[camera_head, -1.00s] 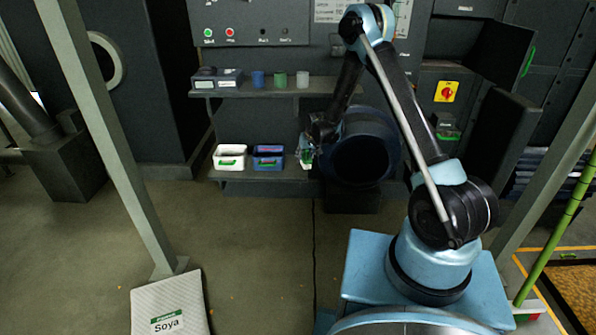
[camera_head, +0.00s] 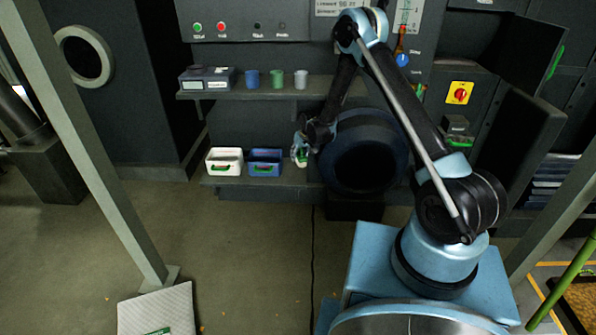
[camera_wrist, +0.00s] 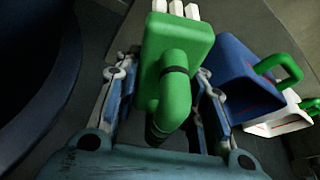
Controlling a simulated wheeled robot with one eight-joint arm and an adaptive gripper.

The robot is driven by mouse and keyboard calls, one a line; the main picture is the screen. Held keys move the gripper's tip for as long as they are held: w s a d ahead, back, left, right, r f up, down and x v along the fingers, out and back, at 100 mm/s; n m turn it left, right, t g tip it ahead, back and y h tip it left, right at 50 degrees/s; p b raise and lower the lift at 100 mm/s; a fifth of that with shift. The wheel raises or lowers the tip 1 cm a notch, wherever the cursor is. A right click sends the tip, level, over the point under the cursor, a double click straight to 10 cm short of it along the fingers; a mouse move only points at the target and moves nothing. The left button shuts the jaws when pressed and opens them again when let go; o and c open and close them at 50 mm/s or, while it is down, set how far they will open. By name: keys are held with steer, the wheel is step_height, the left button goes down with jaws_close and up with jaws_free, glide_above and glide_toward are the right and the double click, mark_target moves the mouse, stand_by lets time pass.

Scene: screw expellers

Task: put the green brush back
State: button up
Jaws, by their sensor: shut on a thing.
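My gripper (camera_wrist: 158,110) is shut on the green brush (camera_wrist: 178,45). In the wrist view its green body fills the space between the fingers, with a bent green part towards the camera and white bristles at the far end. In the head view the brush (camera_head: 301,158) is small and partly hidden by my gripper (camera_head: 300,148). They are just right of the blue tub, near the lower shelf (camera_head: 225,182). I cannot tell whether the brush touches the shelf.
A white tub (camera_head: 224,154) and a blue tub (camera_head: 265,156) with green handles stand on the lower shelf. Several cups and a dark box (camera_head: 207,78) stand on the upper shelf (camera_head: 235,95). A large dark round housing (camera_head: 362,155) is close right of my gripper.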

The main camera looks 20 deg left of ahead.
mark_target(303, 151)
steer(key=f, duration=0.3)
steer(key=shift+s+a+f, duration=0.2)
steer(key=shift+a+f, duration=0.05)
steer(key=shift+a, duration=0.1)
steer(key=shift+f, duration=2.1)
steer(key=o, duration=0.9)
steer(key=shift+s+r, duration=0.1)
steer(key=v, duration=1.2)
